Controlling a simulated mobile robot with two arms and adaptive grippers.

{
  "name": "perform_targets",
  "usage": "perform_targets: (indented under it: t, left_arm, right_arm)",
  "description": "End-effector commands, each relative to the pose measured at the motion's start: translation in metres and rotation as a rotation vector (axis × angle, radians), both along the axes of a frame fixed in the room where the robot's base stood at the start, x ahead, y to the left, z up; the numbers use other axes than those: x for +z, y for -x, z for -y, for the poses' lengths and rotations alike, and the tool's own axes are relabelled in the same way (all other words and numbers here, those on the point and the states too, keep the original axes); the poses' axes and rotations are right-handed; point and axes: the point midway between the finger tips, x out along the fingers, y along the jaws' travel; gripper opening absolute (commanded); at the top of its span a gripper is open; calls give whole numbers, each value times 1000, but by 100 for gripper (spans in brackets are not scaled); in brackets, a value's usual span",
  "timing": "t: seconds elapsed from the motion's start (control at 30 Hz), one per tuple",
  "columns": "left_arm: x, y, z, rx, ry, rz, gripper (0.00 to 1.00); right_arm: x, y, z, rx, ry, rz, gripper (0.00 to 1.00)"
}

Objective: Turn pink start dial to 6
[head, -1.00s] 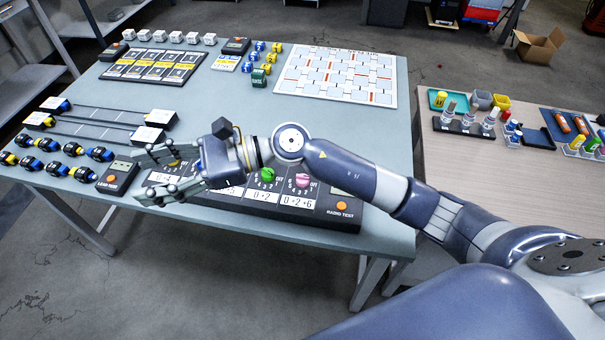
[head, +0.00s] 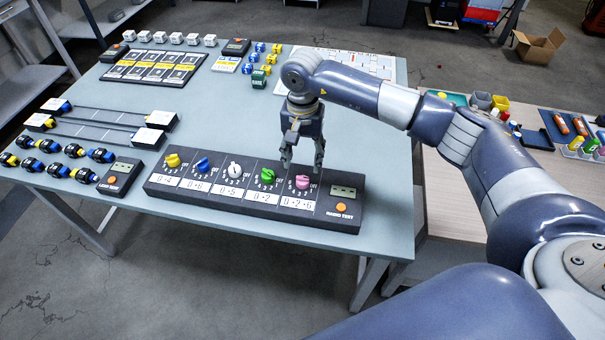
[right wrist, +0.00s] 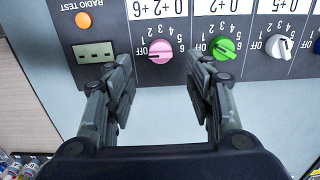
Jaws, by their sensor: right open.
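The pink start dial (head: 302,183) is at the right end of the dial row on the black radio test panel (head: 335,222). Its label reads 0, 2, 6. In the right wrist view the pink dial (right wrist: 160,51) shows upside down, its ridge roughly level between OFF and the 6 side; I cannot tell which end points. My right gripper (head: 303,168) hangs pointing down, just above and behind the pink dial. Its fingers are open and empty, spread to either side of the dial in the right wrist view, apart from it. My left gripper is not in view.
The green dial (head: 267,177) is close on the left, near one finger in the wrist view. White, blue and yellow dials continue leftward. An orange button (head: 341,208) and small display (head: 343,192) are at the right. The table (head: 215,135) behind the panel is clear.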

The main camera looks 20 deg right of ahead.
Motion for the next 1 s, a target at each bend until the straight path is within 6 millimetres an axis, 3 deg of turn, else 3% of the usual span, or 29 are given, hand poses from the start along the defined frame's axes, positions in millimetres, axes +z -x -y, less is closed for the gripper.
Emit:
perform_targets:
  t: [0.2, 0.4, 0.8, 0.87, 1.0]
  left_arm:
    - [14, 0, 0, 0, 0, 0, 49]
    - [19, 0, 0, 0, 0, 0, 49]
    - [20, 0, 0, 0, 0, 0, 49]
    - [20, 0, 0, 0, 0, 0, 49]
    - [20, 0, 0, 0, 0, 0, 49]
  right_arm:
    - [-42, 1, -1, -2, -2, -5, 49]
    - [-69, 0, -1, -1, -3, -1, 49]
    - [-78, 0, -1, -2, -3, 1, 49]
    - [-78, 0, -1, -2, -3, 1, 38]
    - [-78, 0, -1, -2, -4, 0, 6]
